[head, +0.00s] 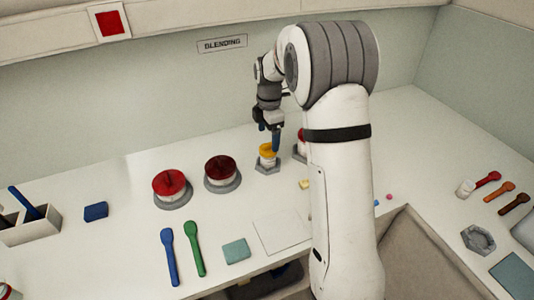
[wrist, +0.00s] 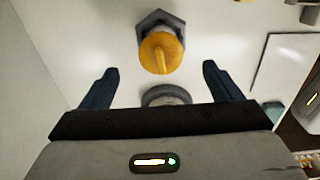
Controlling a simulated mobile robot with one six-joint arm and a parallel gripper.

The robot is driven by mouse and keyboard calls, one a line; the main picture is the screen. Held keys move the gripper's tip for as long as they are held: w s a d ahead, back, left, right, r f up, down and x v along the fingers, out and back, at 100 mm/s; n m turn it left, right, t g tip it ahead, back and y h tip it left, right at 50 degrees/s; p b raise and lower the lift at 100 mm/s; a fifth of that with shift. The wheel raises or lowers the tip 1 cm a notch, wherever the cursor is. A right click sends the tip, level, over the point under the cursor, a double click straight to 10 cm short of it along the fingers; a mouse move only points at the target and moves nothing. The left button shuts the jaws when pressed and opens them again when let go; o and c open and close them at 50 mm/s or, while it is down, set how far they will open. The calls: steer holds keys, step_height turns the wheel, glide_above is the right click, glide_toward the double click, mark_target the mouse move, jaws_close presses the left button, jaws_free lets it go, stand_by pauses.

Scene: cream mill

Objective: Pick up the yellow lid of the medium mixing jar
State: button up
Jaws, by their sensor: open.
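The yellow lid (head: 267,149) sits on a small jar standing in a grey hexagonal base (head: 267,168) near the middle of the counter. In the wrist view the lid (wrist: 152,58) is round with a raised bar across its top. The hexagonal base (wrist: 150,18) shows behind it. My gripper (head: 269,134) is just above the lid in the head view, pointing down. In the wrist view my gripper (wrist: 160,70) has its two dark blue fingers wide apart, with nothing between them. The lid appears just ahead of the fingertips, centred between them. I cannot tell the exact height gap.
Two jars with red lids (head: 170,182) and (head: 222,168) stand to the left on grey round bases. Another red-topped jar (head: 300,143) is partly hidden by my arm. A blue spoon (head: 169,256) and a green spoon (head: 194,248) lie in front. A grey round piece (wrist: 166,94) shows near the fingers.

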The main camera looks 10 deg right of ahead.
mark_target(268, 144)
steer(key=m, duration=0.2)
steer(key=r+m, duration=0.1)
steer(key=shift+s+d+m+t+y, duration=0.15)
steer(key=shift+s+m+t+y, duration=0.15)
steer(key=shift+s+m+t, duration=0.1)
steer(key=shift+c, duration=1.4)
steer(key=m, duration=0.1)
steer(key=m+t, duration=0.1)
steer(key=m, duration=0.1)
steer(key=s+r+m, duration=0.1)
steer(key=shift+d+r+m, duration=0.1)
steer(key=shift+d+m, duration=0.1)
steer(key=shift+m, duration=0.2)
steer(key=c, duration=0.3)
steer(key=m, duration=0.1)
steer(key=m+t, duration=0.1)
steer(key=m, duration=0.1)
steer(key=r+m, duration=0.1)
steer(key=shift+s+d+y, duration=0.25)
steer(key=shift+s+y, duration=0.05)
steer(key=shift+s, duration=0.1)
steer(key=shift+w+a+f+m+t+p, duration=0.3)
steer(key=shift+f+m, duration=0.45)
steer(key=shift+f, duration=0.3)
steer(key=shift+w+a+f+m+t+p, duration=0.1)
steer(key=shift+w+f+m+p, duration=0.2)
steer(key=shift+f+m, duration=0.6)
steer(key=shift+w+a+f+m+t+p, duration=0.2)
steer(key=shift+w+f+m, duration=0.3)
steer(key=shift+f, duration=0.7)
